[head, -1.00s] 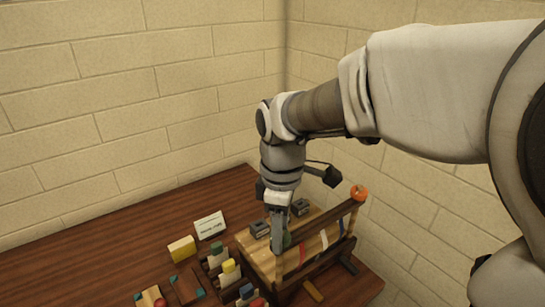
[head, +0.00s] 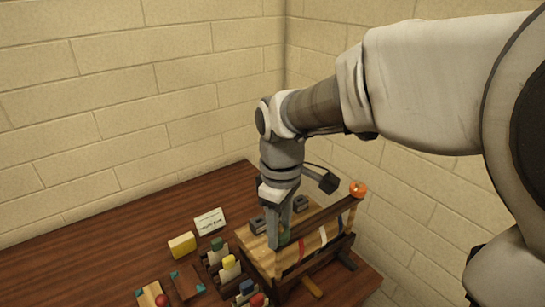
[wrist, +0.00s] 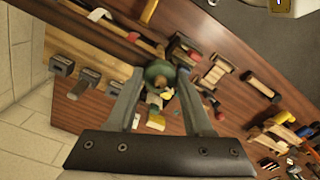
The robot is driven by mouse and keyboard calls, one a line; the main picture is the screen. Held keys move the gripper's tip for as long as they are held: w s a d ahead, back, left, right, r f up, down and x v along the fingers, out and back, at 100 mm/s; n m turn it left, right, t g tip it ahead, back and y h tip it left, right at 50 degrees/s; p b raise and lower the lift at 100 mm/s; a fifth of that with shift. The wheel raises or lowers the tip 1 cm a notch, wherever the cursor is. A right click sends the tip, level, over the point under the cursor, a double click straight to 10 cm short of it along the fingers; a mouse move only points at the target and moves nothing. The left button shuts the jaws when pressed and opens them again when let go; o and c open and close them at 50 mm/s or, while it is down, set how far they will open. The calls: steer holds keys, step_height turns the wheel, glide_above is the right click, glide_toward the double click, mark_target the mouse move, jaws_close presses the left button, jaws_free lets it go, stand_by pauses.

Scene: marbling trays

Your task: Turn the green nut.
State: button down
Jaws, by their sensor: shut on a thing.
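The green nut (head: 285,236) is on the wooden frame at the right part of the table, mostly hidden behind my fingers. In the wrist view the green nut (wrist: 158,70) shows between my fingertips. My gripper (head: 278,243) points down and is shut on the green nut; the fingers (wrist: 158,80) lie on either side of it. How the nut sits on its thread is hidden.
An orange nut (head: 358,189) tops the frame's far post. A white card (head: 209,223), a yellow block (head: 181,245) and racks with coloured items stand left. Table is clear further left.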

steer(key=shift+c, duration=1.5)
jaws_free()
step_height(320, 180, up, 17)
steer(key=p, duration=0.2)
steer(key=shift+r, duration=0.2)
